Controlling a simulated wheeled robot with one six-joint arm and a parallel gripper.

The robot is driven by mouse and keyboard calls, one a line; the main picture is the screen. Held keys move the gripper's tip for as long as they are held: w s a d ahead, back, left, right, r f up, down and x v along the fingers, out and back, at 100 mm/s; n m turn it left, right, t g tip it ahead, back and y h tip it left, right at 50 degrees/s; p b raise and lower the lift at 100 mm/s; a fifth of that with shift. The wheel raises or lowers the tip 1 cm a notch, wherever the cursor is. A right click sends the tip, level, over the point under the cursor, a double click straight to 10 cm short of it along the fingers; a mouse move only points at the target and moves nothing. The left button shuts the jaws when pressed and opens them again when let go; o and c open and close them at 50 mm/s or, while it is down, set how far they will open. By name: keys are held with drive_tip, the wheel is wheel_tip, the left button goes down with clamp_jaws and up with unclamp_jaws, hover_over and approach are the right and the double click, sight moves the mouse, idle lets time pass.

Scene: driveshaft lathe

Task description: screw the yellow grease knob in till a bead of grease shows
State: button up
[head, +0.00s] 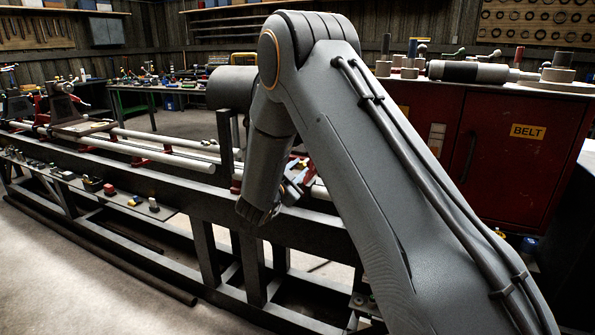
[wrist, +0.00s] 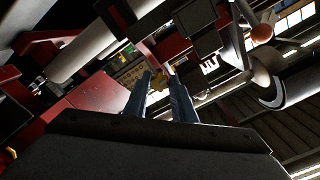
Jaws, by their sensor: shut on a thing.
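In the wrist view the two blue-grey fingers of my gripper (wrist: 163,84) reach up the middle of the picture. A small yellow piece, which looks like the grease knob (wrist: 163,77), shows between the fingertips, and they are shut on it. Most of the knob is hidden by the fingers and by shadow. No bead of grease can be made out.
The long lathe bed (head: 130,197) with its pale rails (head: 160,158) runs along the left. A red cabinet (head: 490,150) marked BELT stands at right, with metal parts on top. In the wrist view an orange ball knob (wrist: 261,33) and dark machine parts are close above the gripper.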

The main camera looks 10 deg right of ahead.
drive_tip(key=shift+r, duration=0.1)
drive_tip(key=o, duration=1.1)
drive_tip(key=shift+c, duration=0.2)
drive_tip(key=v, duration=0.7)
drive_tip(key=shift+s+a+b, duration=0.25)
drive_tip(key=shift+s+b, duration=0.05)
drive_tip(key=shift+b, duration=0.15)
drive_tip(key=shift+w, duration=0.1)
